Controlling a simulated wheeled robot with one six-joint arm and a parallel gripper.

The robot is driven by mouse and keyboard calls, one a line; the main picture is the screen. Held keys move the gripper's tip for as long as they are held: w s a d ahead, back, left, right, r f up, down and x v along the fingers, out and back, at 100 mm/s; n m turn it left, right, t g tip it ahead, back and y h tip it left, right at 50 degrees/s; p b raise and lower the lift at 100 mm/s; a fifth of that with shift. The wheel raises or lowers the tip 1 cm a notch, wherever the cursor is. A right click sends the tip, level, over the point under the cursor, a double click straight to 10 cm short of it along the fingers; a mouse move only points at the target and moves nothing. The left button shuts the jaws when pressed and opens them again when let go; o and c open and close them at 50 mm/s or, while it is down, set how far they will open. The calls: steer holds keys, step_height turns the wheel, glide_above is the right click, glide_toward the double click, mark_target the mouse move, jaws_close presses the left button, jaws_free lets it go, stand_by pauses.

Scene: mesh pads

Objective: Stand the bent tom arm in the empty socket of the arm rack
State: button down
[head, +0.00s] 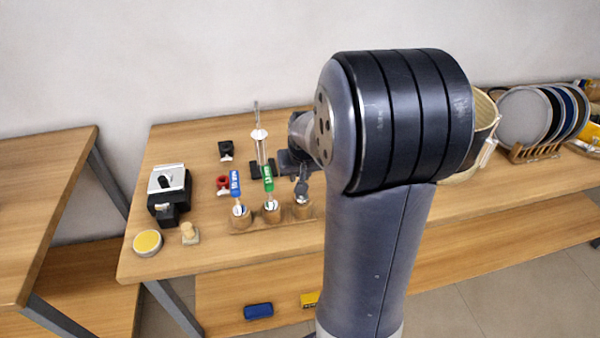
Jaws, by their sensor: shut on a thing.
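The arm rack (255,226) is a low wooden base with three round wooden sockets near the front of the table. A blue-tagged arm (235,185) stands in the left socket, and a green-tagged arm (268,178) stands in the middle one. My gripper (299,172) is over the right socket (303,211), shut on the bent tom arm (302,189), a dark and metal piece. Its lower end is at or just above the right socket; I cannot tell whether it is inside. My own arm hides much of the right side.
Behind the rack stands a clear upright with a metal rod (260,145). Left are a black and silver device (168,192), a yellow-topped tin (147,242), a small wooden knob (189,232) and a red clamp (223,183).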

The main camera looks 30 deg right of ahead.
steer(key=shift+f, duration=0.35)
steer(key=c, duration=1.2)
jaws_free()
steer(key=shift+o, duration=0.2)
steer(key=shift+r, duration=0.1)
steer(key=v, duration=1)
steer(key=shift+s+r, duration=0.2)
steer(key=shift+r, duration=0.1)
